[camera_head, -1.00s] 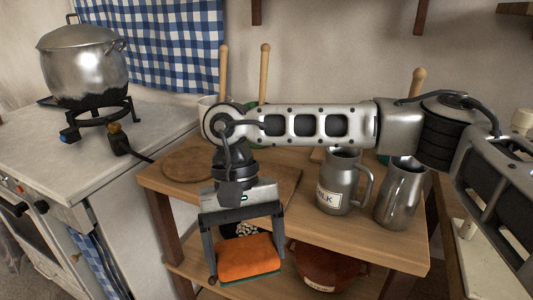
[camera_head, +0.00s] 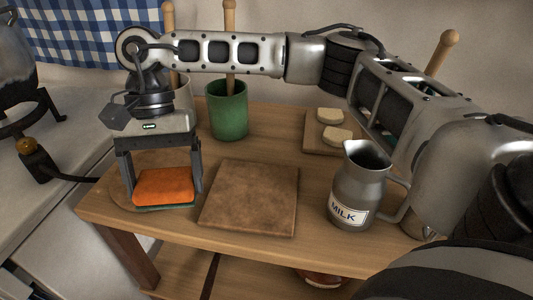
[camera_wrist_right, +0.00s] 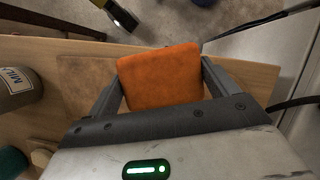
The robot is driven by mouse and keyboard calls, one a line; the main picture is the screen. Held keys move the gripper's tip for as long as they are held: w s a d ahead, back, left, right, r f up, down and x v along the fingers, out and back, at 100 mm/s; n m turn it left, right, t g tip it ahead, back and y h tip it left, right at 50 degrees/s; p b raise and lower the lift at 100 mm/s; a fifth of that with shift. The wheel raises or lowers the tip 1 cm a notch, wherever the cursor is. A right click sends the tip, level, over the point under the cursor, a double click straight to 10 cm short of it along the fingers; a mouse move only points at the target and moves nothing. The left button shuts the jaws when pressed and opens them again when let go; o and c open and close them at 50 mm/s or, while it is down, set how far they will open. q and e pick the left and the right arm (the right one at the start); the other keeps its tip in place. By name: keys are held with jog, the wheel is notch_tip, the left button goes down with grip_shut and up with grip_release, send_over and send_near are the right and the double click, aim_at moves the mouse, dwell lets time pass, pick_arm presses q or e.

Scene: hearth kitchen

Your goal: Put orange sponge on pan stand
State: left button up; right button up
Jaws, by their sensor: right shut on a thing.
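An orange sponge (camera_head: 163,186) with a green underside is held between the two fingers of my right gripper (camera_head: 162,191). It also shows in the right wrist view (camera_wrist_right: 160,75), with a finger on each side. A square brown board (camera_head: 250,197) lies flat and bare just right of the gripper. I cannot tell which board is the pan stand. My left gripper is not in view.
A milk jug (camera_head: 357,190) stands on the right of the table (camera_head: 320,235). A green pot (camera_head: 228,110) with a wooden handle stands behind. A small board (camera_head: 319,144) with pale pieces lies at the back. A stove (camera_head: 50,150) is on the left.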

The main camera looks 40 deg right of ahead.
jog(key=w+d+r+m+t+y+p, duration=0.1)
jog(key=w+d+r+m+t, duration=0.1)
jog(key=d+m, duration=0.35)
jog(key=w+d+r+m+t+y, duration=0.1)
jog(key=w+d+r+m+t, duration=0.1)
jog(key=d+r+m, duration=0.3)
notch_tip(320, 180, up, 5)
jog(key=m+t+h, duration=0.5)
jog(key=m, duration=1.5)
send_over(276, 133)
jog(key=s, duration=0.1)
jog(key=shift+g, duration=0.3)
jog(key=f, duration=1.3)
jog(key=shift+s+f, duration=0.1)
jog(key=shift+s, duration=0.15)
notch_tip(276, 133, down, 4)
jog(key=shift+f, duration=0.15)
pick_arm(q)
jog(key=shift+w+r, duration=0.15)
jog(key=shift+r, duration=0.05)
